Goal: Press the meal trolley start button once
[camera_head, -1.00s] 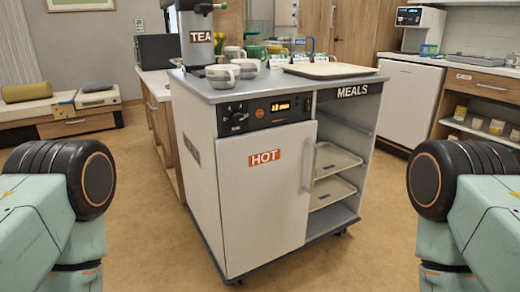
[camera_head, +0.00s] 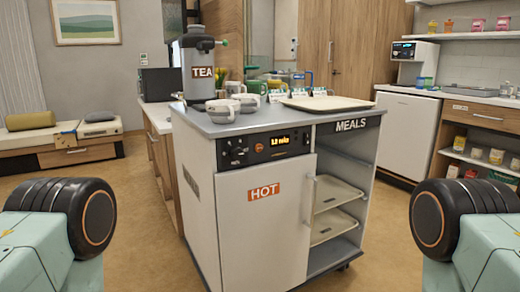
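The meal trolley (camera_head: 232,219) stands in the middle of the head view, a white cabinet with a grey top, a HOT door and a MEALS side. A dark control panel (camera_head: 292,143) runs along its upper front. It carries dark knobs at the left, a small lit orange display (camera_head: 281,141) and a small round orange button (camera_head: 259,147) left of the display. The button's label is too small to read. Nothing covers the panel. Only links of my two arms show at the lower left and right, apart from the trolley. Neither gripper shows.
A tea urn (camera_head: 199,73), cups and a flat tray (camera_head: 327,103) stand on the trolley top. The open side bay holds trays on shelves. A wooden counter stands behind at the left, a white appliance (camera_head: 403,137) at the right. The floor beside the trolley is clear.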

